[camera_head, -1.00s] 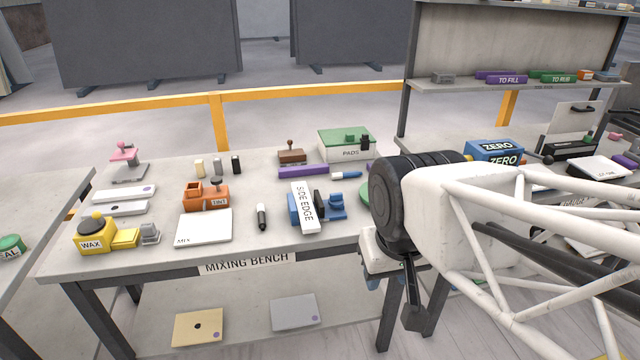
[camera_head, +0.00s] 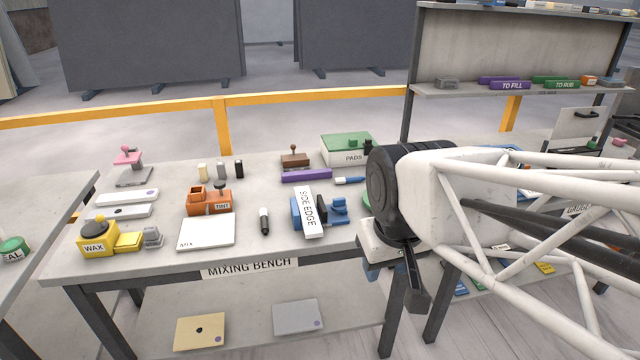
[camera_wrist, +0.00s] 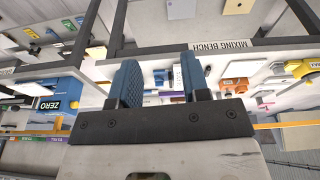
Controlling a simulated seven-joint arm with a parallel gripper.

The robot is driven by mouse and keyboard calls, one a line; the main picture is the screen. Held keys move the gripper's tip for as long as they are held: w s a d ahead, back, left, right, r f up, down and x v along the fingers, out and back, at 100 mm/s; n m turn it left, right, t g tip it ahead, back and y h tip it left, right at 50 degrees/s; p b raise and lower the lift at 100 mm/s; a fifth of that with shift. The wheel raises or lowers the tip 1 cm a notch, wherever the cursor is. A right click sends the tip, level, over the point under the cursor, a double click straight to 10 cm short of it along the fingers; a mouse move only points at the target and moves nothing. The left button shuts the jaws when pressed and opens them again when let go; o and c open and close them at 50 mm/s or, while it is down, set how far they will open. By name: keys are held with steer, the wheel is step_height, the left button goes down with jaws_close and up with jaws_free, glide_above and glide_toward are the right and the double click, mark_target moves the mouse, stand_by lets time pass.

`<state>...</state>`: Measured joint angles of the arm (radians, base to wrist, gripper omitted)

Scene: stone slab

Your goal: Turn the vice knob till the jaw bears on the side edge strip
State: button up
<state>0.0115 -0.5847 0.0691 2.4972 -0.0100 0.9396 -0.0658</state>
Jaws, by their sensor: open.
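The white side edge strip (camera_head: 307,220) stands in the blue vice (camera_head: 296,210) near the front edge of the mixing bench. A dark jaw piece (camera_head: 321,213) is just right of the strip; I cannot tell whether they touch. The blue vice knob (camera_head: 339,212) is at the vice's right end. My gripper (camera_wrist: 160,64) is open and empty, with two blue fingers spread in the wrist view. The vice shows small between and beyond the fingers, partly hidden. In the head view my wrist is right of the vice, at the bench's front right corner, apart from the knob.
A black-capped marker (camera_head: 264,221) stands left of the vice. A purple bar (camera_head: 306,176), a blue marker (camera_head: 349,181) and a green-topped pads box (camera_head: 346,154) lie behind it. A white mix board (camera_head: 206,233) and orange tint holder (camera_head: 208,206) are farther left.

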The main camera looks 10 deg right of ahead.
steer(key=w+r+n, duration=0.2)
steer(key=w+n, duration=0.2)
steer(key=w, duration=0.8)
steer(key=n+g, duration=0.3)
steer(key=n, duration=1)
glide_above(339, 199)
step_height(339, 199, down, 16)
steer(key=shift+d+f, duration=0.1)
steer(key=shift+f, duration=0.15)
steer(key=shift+w, duration=0.1)
steer(key=shift+f, duration=0.15)
steer(key=shift+f, duration=3.8)
